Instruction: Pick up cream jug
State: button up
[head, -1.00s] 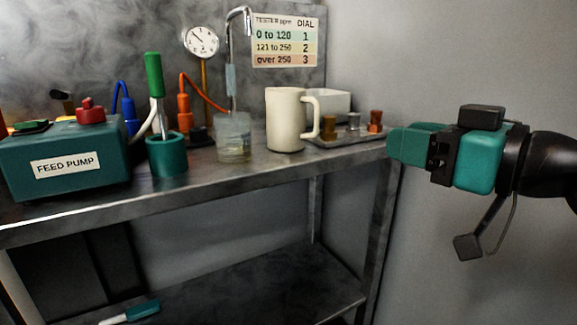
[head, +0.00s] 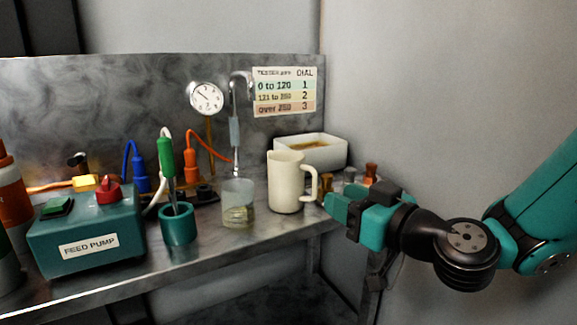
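The cream jug (head: 284,185) stands upright on the metal bench, with its handle on the right side. My gripper (head: 332,207) is just right of the jug, its teal fingertips pointing left near the lower end of the handle. I cannot tell whether the fingertips touch the handle, or whether the fingers are open or shut. The jug stands on the bench and does not look lifted.
A glass beaker (head: 238,207) stands close left of the jug under a bent metal tap. A white tub (head: 325,152) is behind it. Small brown and grey fittings (head: 370,171) stand beyond my gripper. The feed pump (head: 88,232) and a teal holder (head: 178,226) are further left.

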aim_at(314, 197)
jog(key=shift+p+x, duration=0.65)
jog(key=shift+x, duration=0.5)
jog(key=shift+w+a+r+p, duration=0.25)
jog(key=shift+w+p, duration=0.05)
jog(key=shift+p, duration=0.4)
jog(key=p+x, duration=0.3)
jog(key=p, duration=0.2)
jog(key=shift+w+a+r, duration=0.15)
jog(key=shift+w+r, duration=0.05)
jog(key=shift+w, duration=0.1)
jog(key=shift+w+a+f, duration=0.2)
jog(key=shift+w+a, duration=0.1)
grip_shut()
